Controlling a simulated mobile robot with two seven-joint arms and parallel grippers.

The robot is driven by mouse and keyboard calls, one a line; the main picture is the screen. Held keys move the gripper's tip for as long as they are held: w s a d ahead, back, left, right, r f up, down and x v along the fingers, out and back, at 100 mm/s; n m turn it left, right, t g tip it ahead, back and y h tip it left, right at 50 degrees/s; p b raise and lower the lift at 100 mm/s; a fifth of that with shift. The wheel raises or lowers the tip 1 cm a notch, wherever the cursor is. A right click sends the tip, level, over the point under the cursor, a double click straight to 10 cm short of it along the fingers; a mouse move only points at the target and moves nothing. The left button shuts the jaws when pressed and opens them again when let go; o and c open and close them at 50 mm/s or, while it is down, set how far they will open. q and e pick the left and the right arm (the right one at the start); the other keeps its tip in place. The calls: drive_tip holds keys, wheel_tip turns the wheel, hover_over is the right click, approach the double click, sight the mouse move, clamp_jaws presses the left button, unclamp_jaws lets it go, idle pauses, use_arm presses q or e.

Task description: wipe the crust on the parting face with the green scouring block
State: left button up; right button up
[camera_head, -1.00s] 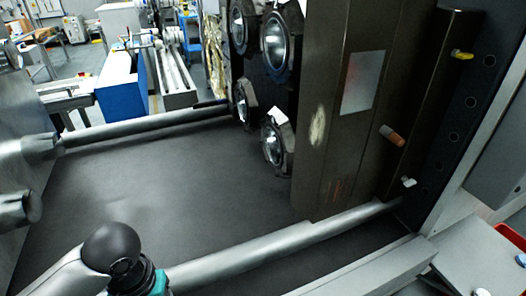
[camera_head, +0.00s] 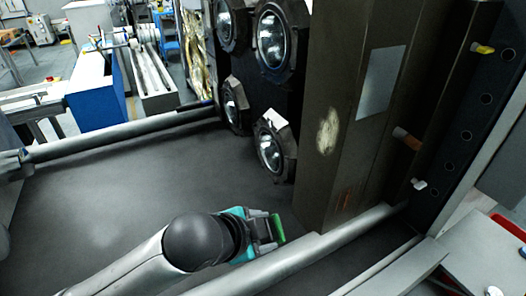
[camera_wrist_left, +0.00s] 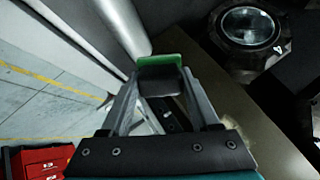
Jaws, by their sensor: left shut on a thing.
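The crust is a pale, rough patch (camera_head: 328,131) on the dark brown parting face (camera_head: 322,185) of a tall mould block. My left gripper (camera_head: 268,231) is shut on the green scouring block (camera_head: 279,228), low and to the left of the face, apart from it and below the crust. In the left wrist view the green scouring block (camera_wrist_left: 160,61) sits between the fingertips, partly covered by a dark pad. The parting face (camera_wrist_left: 262,143) shows at the right there. My right gripper is not in view.
A thick tie bar (camera_head: 290,262) runs just below my gripper, another (camera_head: 120,133) behind. Round glassy fittings (camera_head: 275,148) stand left of the mould block. The dark floor between the bars is clear.

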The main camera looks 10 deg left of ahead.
use_arm(q)
drive_tip(key=w+a+r+m+t+h+b, duration=0.1)
drive_tip(key=w+r+m+t+h+b, duration=0.3)
drive_tip(key=w+r+h, duration=0.75)
drive_tip(key=shift+m+g+y, duration=0.45)
drive_tip(key=shift+m+g, duration=0.15)
drive_tip(key=shift+g, duration=0.2)
drive_tip(key=p+x, duration=0.3)
drive_tip(key=x, duration=0.2)
drive_tip(key=shift+w+d+f+p, duration=0.1)
drive_tip(key=shift+w+f+p, duration=0.05)
drive_tip(key=shift+w+p, duration=0.2)
drive_tip(key=shift+b+x, duration=0.7)
drive_tip(key=shift+x, duration=0.25)
drive_tip(key=shift+s+d, duration=0.1)
